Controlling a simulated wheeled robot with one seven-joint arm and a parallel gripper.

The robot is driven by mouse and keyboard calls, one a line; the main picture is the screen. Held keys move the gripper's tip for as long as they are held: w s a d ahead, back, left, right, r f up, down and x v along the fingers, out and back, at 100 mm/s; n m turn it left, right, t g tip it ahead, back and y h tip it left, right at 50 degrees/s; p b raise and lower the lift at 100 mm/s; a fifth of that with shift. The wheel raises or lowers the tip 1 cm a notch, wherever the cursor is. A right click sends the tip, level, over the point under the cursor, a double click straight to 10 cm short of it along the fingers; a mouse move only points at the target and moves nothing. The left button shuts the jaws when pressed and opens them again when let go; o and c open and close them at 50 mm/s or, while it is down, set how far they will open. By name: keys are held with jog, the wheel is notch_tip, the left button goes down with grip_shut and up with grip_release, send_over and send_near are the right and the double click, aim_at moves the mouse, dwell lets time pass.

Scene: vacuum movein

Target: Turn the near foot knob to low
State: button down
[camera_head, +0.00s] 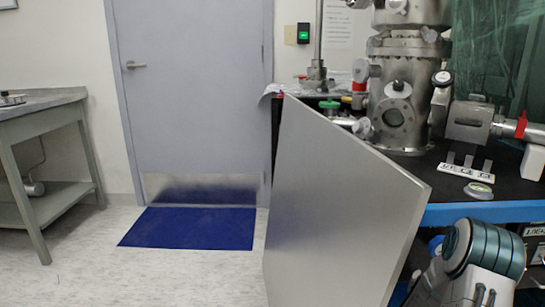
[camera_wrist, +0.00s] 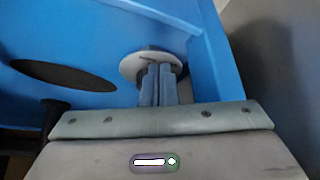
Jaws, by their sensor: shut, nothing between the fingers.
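In the wrist view, a round grey-white knob (camera_wrist: 132,66) sits against a blue frame, just beyond my gripper (camera_wrist: 160,68). My gripper's two grey fingers are together with nothing between them. The fingertips overlap the knob's face in the picture. I cannot tell whether they touch it, and they hide part of it. No knob marking or low setting is readable. In the head view, my arm is at the lower right beside the blue-edged bench, and my gripper and the knob are hidden there.
In the wrist view, the blue panel (camera_wrist: 90,25) has a dark oval opening (camera_wrist: 62,75) left of the knob. In the head view, a large grey panel (camera_head: 335,200) stands before the bench (camera_head: 480,213), which bears a metal vacuum chamber (camera_head: 408,100). Floor is clear around the blue mat (camera_head: 190,228).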

jog(key=shift+w+d+r+p, duration=0.1)
jog(key=shift+w+d+p, duration=0.15)
jog(key=shift+d+p, duration=0.4)
jog(key=shift+w+d+p, duration=0.2)
jog(key=shift+w+p, duration=0.05)
jog(key=shift+p, duration=0.65)
jog(key=shift+w+d+p, duration=0.25)
jog(key=shift+w+p, duration=0.1)
jog(key=shift+p, duration=0.25)
jog(key=shift+s+d, duration=0.1)
jog(key=shift+s+d+p, duration=0.15)
jog(key=shift+p, duration=0.15)
notch_tip(320, 180, up, 6)
jog(key=p, duration=0.5)
jog(key=shift+s+d, duration=0.1)
jog(key=shift+f+b, duration=0.3)
jog(key=shift+b, duration=0.25)
